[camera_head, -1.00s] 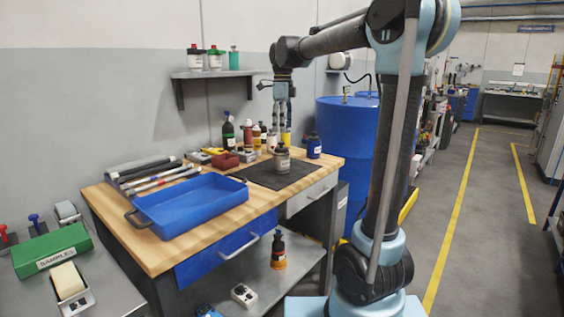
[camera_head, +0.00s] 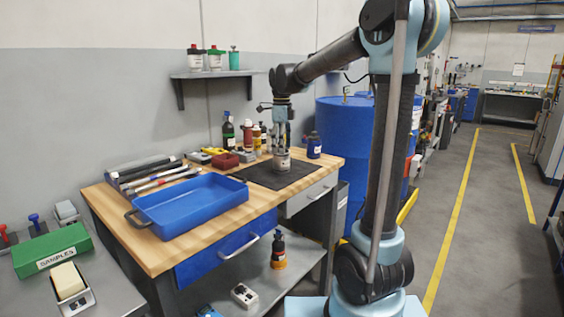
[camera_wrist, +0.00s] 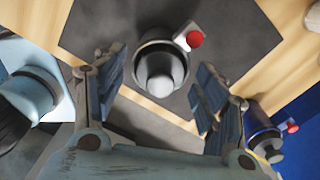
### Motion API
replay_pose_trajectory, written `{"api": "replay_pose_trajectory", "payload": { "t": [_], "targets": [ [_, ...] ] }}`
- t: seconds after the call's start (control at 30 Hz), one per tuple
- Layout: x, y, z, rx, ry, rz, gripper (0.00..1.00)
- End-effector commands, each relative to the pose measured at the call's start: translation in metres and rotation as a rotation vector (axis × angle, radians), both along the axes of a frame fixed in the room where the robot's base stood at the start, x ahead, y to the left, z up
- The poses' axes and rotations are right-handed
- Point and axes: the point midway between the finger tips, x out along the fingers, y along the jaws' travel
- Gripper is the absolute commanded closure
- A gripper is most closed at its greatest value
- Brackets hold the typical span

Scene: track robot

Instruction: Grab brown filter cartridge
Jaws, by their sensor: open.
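A grey-brown canister (camera_head: 283,164) stands upright on the dark mat (camera_head: 252,176) on the workbench; its colour is too dull to confirm as the brown filter cartridge. In the wrist view the canister (camera_wrist: 160,68) shows from above, with a domed top and a red-tipped part at its side. My gripper (camera_head: 282,147) points down right over it. In the wrist view my gripper's two fingers (camera_wrist: 158,90) are spread apart, one on each side of the canister's near part. I cannot tell if they touch it.
Several bottles and tools (camera_head: 248,135) crowd the bench behind the mat. A small blue container (camera_head: 314,148) stands to the right. A blue tray (camera_head: 190,205) lies to the left. A blue drum (camera_head: 345,150) stands beyond the bench.

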Motion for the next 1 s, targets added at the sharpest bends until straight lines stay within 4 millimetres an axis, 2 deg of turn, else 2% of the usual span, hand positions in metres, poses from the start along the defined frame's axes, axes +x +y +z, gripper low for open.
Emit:
{"api": "replay_pose_trajectory", "payload": {
  "t": [0.03,0.07,0.33,0.67,0.77,1.0],
  "targets": [
    [0.000,0.000,0.000,0.000,0.000,0.000,0.35],
    [0.000,0.000,0.000,0.000,0.000,0.000,0.39],
    [0.000,0.000,0.000,0.000,0.000,0.000,1.00],
    [0.000,0.000,0.005,0.000,0.000,0.000,1.00],
    [0.000,0.000,0.016,0.000,0.000,0.000,1.00],
    [0.000,0.000,0.059,0.000,0.000,0.000,1.00]
  ]
}}
